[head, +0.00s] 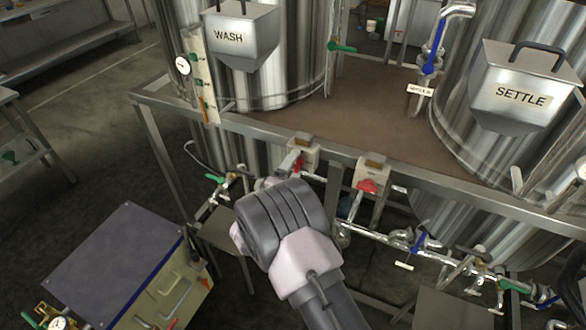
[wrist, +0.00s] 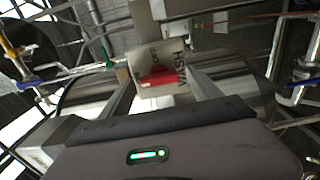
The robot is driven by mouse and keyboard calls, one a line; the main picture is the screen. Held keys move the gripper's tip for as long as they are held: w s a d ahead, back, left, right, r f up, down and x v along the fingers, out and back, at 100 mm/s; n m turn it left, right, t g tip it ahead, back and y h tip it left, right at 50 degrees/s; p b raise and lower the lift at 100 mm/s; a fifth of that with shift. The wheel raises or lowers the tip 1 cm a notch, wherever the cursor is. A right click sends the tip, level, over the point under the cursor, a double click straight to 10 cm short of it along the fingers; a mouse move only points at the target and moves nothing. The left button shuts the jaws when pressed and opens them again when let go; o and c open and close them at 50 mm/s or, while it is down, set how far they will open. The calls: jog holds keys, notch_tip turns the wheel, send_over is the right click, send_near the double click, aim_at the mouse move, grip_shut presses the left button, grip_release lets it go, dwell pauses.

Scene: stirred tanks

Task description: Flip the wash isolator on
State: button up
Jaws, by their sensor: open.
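The wash isolator is a pale box (head: 304,153) with a red handle (head: 298,166), under the platform's front edge below the WASH tank. My wrist partly covers the space in front of it. In the wrist view the red handle (wrist: 156,76) shows on the box face, with turned WASH lettering beside it. My gripper (wrist: 160,88) is open, its two fingers on either side of the handle in the picture. I cannot tell whether they touch it.
A second pale box with a red knob (head: 367,186) stands close to the right. Pipes with a blue-handled valve (head: 419,243) run below. The platform's metal edge (head: 335,155) is just above. A grey-topped cabinet (head: 100,260) stands at lower left.

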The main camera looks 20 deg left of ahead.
jog(key=s+a+p, duration=0.1)
jog(key=s+p, duration=0.1)
jog(key=s, duration=1.5)
jog(key=shift+s+a+p, duration=0.15)
jog(key=shift+s+p, duration=0.05)
jog(key=shift+p, duration=0.2)
